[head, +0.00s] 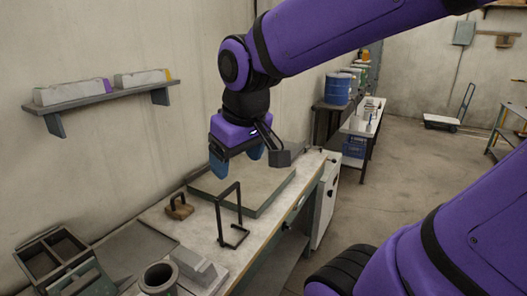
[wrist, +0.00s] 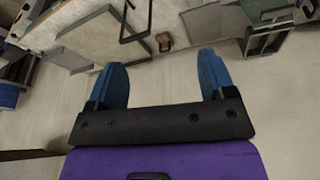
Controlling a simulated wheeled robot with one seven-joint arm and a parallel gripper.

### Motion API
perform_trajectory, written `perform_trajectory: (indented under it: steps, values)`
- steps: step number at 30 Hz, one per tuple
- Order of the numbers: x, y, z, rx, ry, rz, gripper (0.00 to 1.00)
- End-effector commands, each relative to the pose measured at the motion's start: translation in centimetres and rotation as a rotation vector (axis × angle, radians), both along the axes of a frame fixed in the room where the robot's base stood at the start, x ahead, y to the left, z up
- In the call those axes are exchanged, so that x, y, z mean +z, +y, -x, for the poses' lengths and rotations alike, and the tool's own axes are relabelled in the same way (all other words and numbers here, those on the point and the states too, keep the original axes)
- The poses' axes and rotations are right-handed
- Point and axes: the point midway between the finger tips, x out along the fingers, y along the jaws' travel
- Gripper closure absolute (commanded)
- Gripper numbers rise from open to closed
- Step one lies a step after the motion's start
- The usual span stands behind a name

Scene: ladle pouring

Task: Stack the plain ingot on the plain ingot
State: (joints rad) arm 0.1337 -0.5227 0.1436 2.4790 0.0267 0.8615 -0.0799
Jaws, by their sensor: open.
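Two pale grey ingots lie on the wall shelf at the left in the head view: one with a purple end (head: 68,93) and one with a yellow end (head: 140,78). A plain grey ingot-like block (head: 196,265) sits on the bench at the bottom of the view; I cannot tell whether it is one piece or more. My gripper (head: 237,160) hangs above the bench, its blue fingers apart and nothing between them. The wrist view also shows my gripper (wrist: 163,62) empty. I cannot make out an ingot clearly in the wrist view.
A black upright frame (head: 229,222) and a small wooden-based handle (head: 179,208) stand on the bench near a flat slab (head: 242,197). A dark divided box (head: 50,262) and a round crucible-like cup (head: 158,278) are at the bottom left. Open floor lies to the right.

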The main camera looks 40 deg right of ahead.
Motion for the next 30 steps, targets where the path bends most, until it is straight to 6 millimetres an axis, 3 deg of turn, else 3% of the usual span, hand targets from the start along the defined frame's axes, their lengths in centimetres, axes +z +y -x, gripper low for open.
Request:
perform_trajectory:
  steps: [3,10,30]
  values:
    - [1.5,-0.3,2.7,-0.021,-0.069,-0.025,0.24]
    - [2.7,-0.9,5.6,-0.047,-0.136,-0.071,0.24]
    - [2.8,-1.0,6.0,-0.053,-0.144,-0.078,0.24]
